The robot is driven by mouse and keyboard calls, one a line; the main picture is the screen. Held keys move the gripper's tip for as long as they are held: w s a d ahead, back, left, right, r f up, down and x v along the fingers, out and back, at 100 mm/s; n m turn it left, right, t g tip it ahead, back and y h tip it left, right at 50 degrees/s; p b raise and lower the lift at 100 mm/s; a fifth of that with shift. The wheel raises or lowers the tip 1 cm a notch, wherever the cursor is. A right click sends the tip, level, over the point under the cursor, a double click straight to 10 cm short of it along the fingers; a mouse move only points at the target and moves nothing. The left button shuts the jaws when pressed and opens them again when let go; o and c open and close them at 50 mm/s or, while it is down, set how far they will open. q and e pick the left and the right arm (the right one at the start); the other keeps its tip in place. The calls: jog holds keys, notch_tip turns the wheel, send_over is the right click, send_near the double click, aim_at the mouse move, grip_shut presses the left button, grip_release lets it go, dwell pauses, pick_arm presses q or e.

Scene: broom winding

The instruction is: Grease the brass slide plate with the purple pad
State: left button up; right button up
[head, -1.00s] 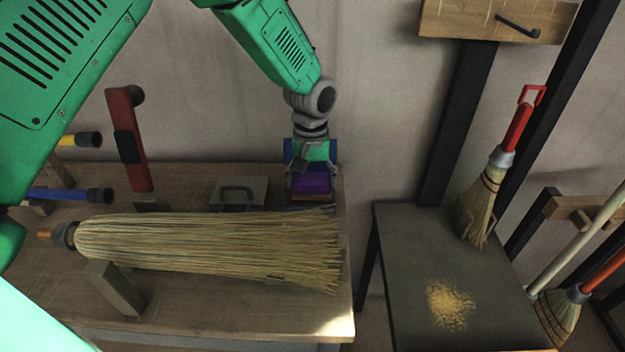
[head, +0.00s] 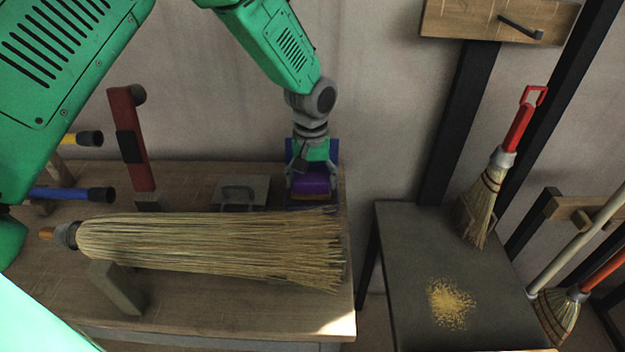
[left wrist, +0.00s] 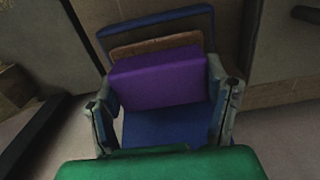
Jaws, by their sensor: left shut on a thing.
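The purple pad (head: 312,187) is between the fingers of my left gripper (head: 312,188), which is shut on it at the back right corner of the workbench. The left wrist view also shows the purple pad (left wrist: 158,78) between both fingers. A brown strip shows along its far edge. A blue tray or frame (left wrist: 155,22) surrounds the pad; whether the pad touches it I cannot tell. I cannot make out a clearly brass slide plate; a grey plate with a dark handle (head: 259,190) lies left of the gripper. My right gripper is not in view.
A large straw broom head (head: 210,245) lies across the workbench (head: 200,312) in front of the gripper. A red upright lever (head: 133,145) stands at left. A dark side table (head: 400,235) with yellow powder (head: 450,303) is at right, with a red-handled whisk (head: 482,205) at its back.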

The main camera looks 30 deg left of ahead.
aim_at(311, 176)
pick_arm(q)
jog(key=shift+a, duration=0.1)
dwell(0.6)
jog(key=shift+f+p, duration=0.25)
jog(key=shift+p, duration=0.6)
dwell(2.5)
notch_tip(311, 176, up, 7)
jog(key=p, duration=0.6)
jog(key=shift+r, duration=0.1)
jog(key=shift+r, duration=0.1)
dwell(0.7)
